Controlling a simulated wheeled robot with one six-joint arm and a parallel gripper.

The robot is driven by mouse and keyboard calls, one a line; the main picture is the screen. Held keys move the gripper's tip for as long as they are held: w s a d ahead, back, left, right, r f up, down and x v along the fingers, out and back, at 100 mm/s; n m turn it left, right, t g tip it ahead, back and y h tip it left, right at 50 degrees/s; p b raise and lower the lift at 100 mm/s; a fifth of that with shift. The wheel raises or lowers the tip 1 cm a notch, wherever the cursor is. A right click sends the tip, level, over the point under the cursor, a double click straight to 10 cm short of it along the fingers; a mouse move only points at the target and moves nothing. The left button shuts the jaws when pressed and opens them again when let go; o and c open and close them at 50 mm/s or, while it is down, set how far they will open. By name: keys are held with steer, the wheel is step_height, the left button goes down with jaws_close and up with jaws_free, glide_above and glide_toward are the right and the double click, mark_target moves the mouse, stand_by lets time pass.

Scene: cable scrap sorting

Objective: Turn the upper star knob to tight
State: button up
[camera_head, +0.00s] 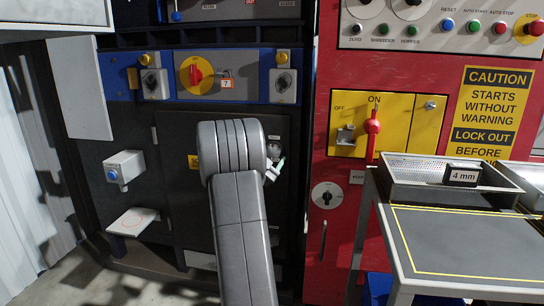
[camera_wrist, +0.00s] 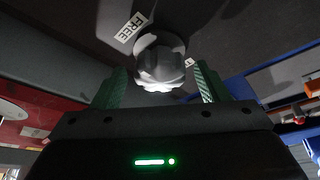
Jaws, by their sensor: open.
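In the wrist view a grey, lobed knob (camera_wrist: 160,60) stands on a dark panel, between the tips of my gripper (camera_wrist: 160,84). My gripper is open, with one green ridged finger on each side of the knob; I cannot tell whether either touches it. A white label reading FREE (camera_wrist: 131,32) is beside the knob. Part of another pale label shows at its right, mostly hidden. In the head view my arm covers the middle of the dark cabinet door (camera_head: 150,195), and my gripper (camera_head: 275,169) shows only in small part at its right. The knob is not clear there.
A red cabinet (camera_head: 340,245) with a red switch handle (camera_head: 373,127) on a yellow plate stands at the right. In front of it is a cart (camera_head: 465,240) with a perforated tray (camera_head: 410,172). A box with a blue button (camera_head: 122,168) juts out at the left.

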steer(key=shift+w+d+r, duration=0.2)
steer(key=shift+w, duration=0.3)
steer(key=c, duration=1)
